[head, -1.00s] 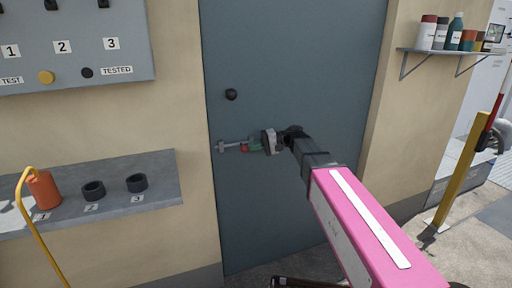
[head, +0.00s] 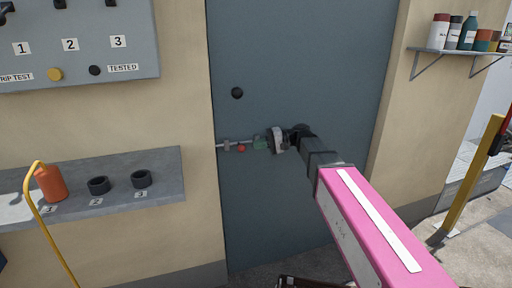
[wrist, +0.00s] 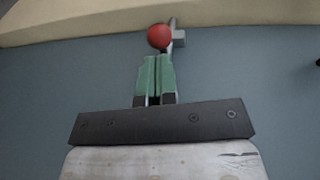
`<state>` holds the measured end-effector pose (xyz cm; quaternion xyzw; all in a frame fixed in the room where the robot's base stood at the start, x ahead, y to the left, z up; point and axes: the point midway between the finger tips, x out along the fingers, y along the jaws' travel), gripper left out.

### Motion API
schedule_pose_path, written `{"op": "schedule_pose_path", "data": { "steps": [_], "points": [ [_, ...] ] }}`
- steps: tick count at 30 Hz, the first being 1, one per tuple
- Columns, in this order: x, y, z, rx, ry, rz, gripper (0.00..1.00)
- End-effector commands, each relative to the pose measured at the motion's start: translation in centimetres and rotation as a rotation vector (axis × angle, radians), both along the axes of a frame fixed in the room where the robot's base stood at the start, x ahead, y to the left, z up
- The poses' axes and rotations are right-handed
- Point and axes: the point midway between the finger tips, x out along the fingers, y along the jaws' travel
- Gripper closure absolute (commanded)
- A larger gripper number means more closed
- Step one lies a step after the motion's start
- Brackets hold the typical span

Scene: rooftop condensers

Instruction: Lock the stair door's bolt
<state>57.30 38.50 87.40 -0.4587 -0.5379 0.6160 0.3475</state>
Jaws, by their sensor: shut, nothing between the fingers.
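The blue-grey stair door (head: 300,70) stands closed. Its bolt (head: 220,146) is a thin grey rod in a small bracket (head: 227,145), and the rod's left end reaches the door's left edge. The bolt's red knob (head: 241,148) sits just right of the bracket. In the wrist view the red knob (wrist: 159,36) is straight beyond the fingertips, with the grey bracket (wrist: 178,38) behind it. My gripper (head: 256,144) is shut and empty, its green fingers side by side, just right of the knob with a small gap. The wrist view shows the fingers (wrist: 155,62) together.
A round black knob (head: 237,93) is on the door above the bolt. A grey shelf (head: 150,160) on the left holds an orange canister (head: 50,183) and two black rings. A numbered panel (head: 130,45) hangs above. A yellow post (head: 466,185) stands at right.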

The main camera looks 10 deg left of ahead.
Motion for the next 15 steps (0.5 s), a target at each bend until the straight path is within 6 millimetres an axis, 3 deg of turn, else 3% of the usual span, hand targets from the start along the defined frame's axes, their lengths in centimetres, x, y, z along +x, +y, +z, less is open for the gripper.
{"op": "schedule_pose_path", "data": {
  "steps": [15],
  "points": [
    [3.2, -8.0, 1.7, -0.001, -0.001, -0.005, 1.00]
  ]
}}
